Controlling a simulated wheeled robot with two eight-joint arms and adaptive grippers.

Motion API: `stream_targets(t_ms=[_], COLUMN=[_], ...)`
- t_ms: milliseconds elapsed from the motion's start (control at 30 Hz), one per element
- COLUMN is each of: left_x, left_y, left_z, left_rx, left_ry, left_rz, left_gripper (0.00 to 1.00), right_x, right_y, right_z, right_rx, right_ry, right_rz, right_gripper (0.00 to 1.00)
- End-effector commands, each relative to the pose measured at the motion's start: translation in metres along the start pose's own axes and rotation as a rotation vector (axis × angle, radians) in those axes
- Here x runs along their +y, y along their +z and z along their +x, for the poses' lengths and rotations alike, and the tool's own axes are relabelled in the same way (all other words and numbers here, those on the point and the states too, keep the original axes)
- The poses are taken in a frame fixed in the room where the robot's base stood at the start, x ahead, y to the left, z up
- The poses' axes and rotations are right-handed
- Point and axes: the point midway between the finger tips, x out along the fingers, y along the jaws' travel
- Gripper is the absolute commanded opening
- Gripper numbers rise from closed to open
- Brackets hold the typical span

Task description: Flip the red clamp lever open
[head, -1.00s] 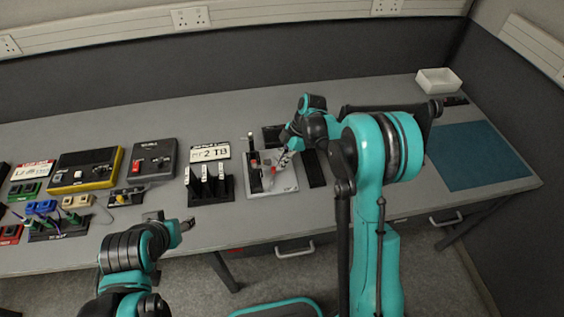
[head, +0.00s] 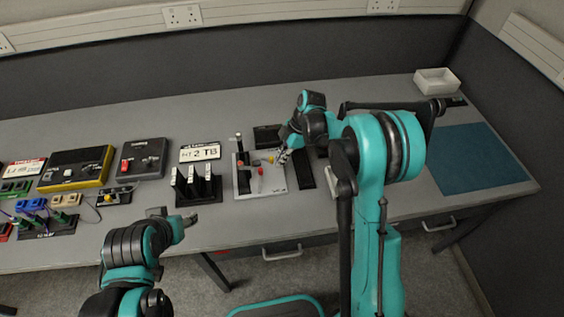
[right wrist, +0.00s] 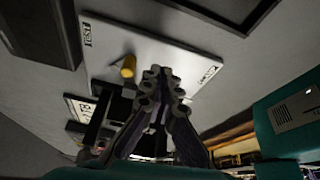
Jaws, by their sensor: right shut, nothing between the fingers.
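The red clamp lever (head: 260,171) stands up from the pale fixture board (head: 274,189) in the middle of the table. It is small here, and its exact angle is hard to read. My right gripper (head: 282,157) is shut and empty, just right of the lever and apart from it, by the board's upper right edge. In the right wrist view its closed fingers (right wrist: 162,76) point at the pale board (right wrist: 185,62) beside a yellow knob (right wrist: 127,67); the red lever does not show there. My left gripper (head: 188,221) hangs near the table's front edge, away from the board.
A dark rack with several upright levers (head: 197,190) stands left of the board, with a label plate (head: 200,152) behind it. A black strip (head: 304,170) lies right of the board. A blue mat (head: 478,158) and white tray (head: 437,81) are at the right.

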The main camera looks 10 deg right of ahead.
Motion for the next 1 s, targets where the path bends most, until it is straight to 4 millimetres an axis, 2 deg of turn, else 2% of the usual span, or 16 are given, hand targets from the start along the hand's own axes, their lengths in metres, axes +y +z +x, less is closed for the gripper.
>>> stream_targets(t_ms=[33,500,700,1000], left_x=[0.0,0.0,0.0,0.0], left_y=[-0.003,-0.018,-0.02,-0.019], left_z=[-0.004,-0.025,-0.027,-0.027], left_rx=[0.0,0.0,0.0,0.0], left_ry=[0.0,0.0,0.0,0.0], left_rz=[0.0,0.0,0.0,0.0], left_gripper=[0.5,0.5,0.5,0.5], right_x=[0.001,0.01,0.011,0.012], right_y=[-0.001,-0.002,-0.002,-0.002], right_z=[-0.011,-0.084,-0.097,-0.098], right_rx=[0.0,0.0,0.0,0.0], right_ry=[0.0,0.0,0.0,0.0], right_rz=[0.001,0.002,0.002,0.001], right_gripper=[0.0,0.0,0.0,0.0])
